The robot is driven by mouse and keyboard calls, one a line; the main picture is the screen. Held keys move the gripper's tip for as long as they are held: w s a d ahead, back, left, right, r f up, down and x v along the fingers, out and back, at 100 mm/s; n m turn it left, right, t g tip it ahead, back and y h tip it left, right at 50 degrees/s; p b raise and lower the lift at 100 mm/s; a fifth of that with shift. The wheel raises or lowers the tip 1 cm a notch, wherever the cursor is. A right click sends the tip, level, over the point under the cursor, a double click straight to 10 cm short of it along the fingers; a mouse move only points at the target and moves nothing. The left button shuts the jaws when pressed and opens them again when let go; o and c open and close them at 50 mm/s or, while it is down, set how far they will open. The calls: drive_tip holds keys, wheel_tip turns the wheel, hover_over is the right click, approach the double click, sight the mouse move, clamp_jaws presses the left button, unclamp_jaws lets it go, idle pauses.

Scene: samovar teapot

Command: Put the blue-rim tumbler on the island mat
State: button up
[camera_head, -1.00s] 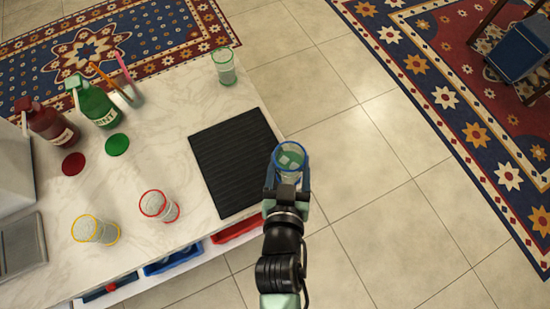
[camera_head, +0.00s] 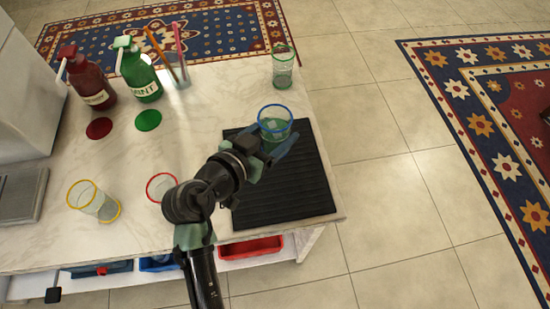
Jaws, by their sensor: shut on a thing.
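The blue-rim tumbler (camera_head: 275,124) is clear glass with a green drink and pale cubes in it. My gripper (camera_head: 274,146) is shut on it and holds it near upright. In the picture the tumbler is over the upper part of the black ribbed island mat (camera_head: 290,195). I cannot tell whether its base touches the mat; my gripper and the tumbler hide that spot. The mat lies at the right end of the marble counter.
A green-rim tumbler (camera_head: 283,67) stands behind the mat. A red-rim tumbler (camera_head: 161,187), partly behind my arm, and a yellow-rim tumbler (camera_head: 94,201) stand left. Red (camera_head: 87,77) and green (camera_head: 138,72) bottles stand at the back left. The mat's lower part is bare.

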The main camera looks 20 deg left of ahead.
wheel_tip(320, 180, down, 8)
idle(0.4)
drive_tip(key=shift+f+b, duration=0.1)
drive_tip(key=shift+b, duration=0.2)
drive_tip(key=o, duration=1.5)
drive_tip(key=shift+r+p, duration=0.25)
drive_tip(key=shift+p, duration=0.05)
drive_tip(key=b+v, duration=0.2)
drive_tip(key=v, duration=1)
